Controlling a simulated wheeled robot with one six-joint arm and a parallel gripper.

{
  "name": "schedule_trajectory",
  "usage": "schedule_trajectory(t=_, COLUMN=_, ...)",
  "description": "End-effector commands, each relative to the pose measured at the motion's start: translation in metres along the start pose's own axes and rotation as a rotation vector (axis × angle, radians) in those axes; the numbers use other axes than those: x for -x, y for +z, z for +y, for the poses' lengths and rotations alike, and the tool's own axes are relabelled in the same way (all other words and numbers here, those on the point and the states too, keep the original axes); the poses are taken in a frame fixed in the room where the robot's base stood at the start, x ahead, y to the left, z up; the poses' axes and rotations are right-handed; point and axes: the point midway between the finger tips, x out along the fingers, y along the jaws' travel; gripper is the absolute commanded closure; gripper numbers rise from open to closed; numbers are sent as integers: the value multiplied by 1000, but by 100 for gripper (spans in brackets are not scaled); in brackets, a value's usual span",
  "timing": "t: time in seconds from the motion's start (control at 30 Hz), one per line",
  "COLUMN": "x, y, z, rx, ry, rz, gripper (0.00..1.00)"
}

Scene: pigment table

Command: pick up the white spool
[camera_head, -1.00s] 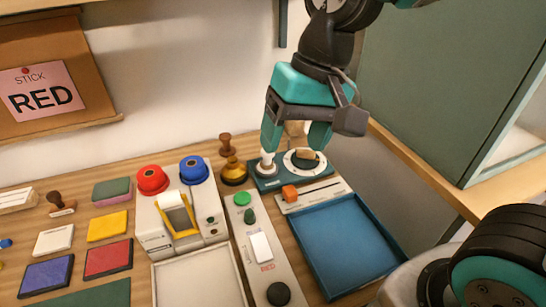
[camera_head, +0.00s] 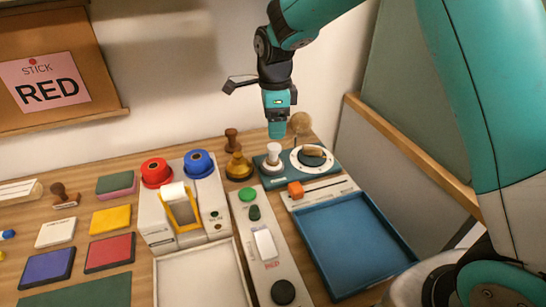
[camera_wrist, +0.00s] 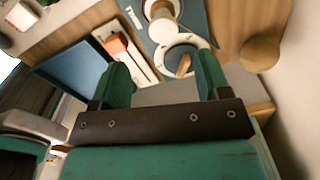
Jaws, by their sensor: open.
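A small white spool (camera_head: 273,154) stands upright at the left end of a teal base (camera_head: 327,173), beside a white dial with a wooden piece (camera_head: 313,154). In the wrist view, what looks like the spool (camera_wrist: 166,28) is at the top, beyond the dial (camera_wrist: 181,57). My gripper (camera_head: 277,133) points down above and behind the base, apart from the spool. In the wrist view my gripper (camera_wrist: 162,68) is open, with nothing between its two green fingers.
Red (camera_head: 156,172) and blue (camera_head: 199,163) rolls top the dispenser. A brass-coloured stamp (camera_head: 239,167) stands left of the spool. A wooden disc (camera_head: 301,123) is behind the base. An orange block (camera_head: 295,190) is in front. The blue tray (camera_head: 352,245) is empty.

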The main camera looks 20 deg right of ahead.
Motion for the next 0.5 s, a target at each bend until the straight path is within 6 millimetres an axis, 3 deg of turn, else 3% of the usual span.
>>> schedule_trajectory(t=0.2, x=-43, y=0, z=0, rx=2, ry=3, rz=1, gripper=30)
schedule_trajectory(t=0.5, x=-68, y=0, z=-1, rx=2, ry=2, rz=0, gripper=30)
